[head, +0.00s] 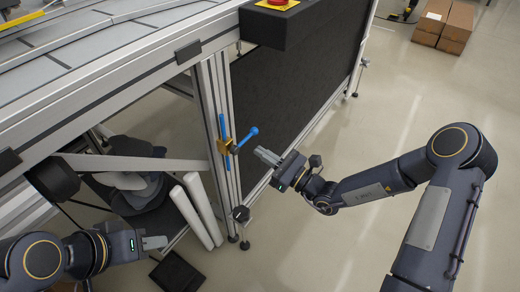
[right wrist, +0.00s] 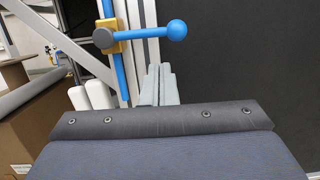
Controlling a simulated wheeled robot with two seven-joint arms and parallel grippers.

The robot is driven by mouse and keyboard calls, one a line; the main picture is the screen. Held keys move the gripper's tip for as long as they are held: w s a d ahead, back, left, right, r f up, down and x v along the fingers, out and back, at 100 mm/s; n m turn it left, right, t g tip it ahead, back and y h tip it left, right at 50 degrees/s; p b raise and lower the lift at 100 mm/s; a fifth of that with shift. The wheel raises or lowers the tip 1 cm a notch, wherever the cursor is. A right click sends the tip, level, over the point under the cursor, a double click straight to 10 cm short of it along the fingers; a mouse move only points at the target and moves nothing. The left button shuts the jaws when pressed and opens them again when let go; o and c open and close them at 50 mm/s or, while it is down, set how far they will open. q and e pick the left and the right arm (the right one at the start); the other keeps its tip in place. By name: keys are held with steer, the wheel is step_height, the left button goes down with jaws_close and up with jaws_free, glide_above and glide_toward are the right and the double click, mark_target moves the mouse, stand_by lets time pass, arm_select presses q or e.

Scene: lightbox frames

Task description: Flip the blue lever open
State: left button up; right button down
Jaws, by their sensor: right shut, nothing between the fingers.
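The blue lever (head: 246,137) has a round ball at its end and sticks out to the right from a yellow valve body (head: 223,146) on a vertical blue pipe (head: 222,125). The pipe runs along a metal table post. In the right wrist view the lever (right wrist: 150,31) points right, roughly level and crosswise to the pipe. My right gripper (head: 264,156) is shut and empty, just right of and below the ball, apart from it. Its fingers (right wrist: 160,84) show below the lever in the wrist view. My left gripper (head: 158,242) is low at left, away from the lever; its finger gap is unclear.
A workbench frame (head: 110,90) stands at left and above. A dark panel (head: 300,85) lies behind the lever. White tubes (head: 198,215) and a dark chair (head: 140,185) are under the bench. Open floor (head: 300,230) lies below my right arm.

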mark_target(246, 140)
steer(key=shift+w+a+r, duration=0.2)
steer(key=shift+a+r, duration=0.1)
steer(key=shift+r, duration=0.35)
steer(key=shift+w+a+r, duration=0.2)
steer(key=shift+a+r, duration=0.1)
steer(key=shift+r, duration=0.3)
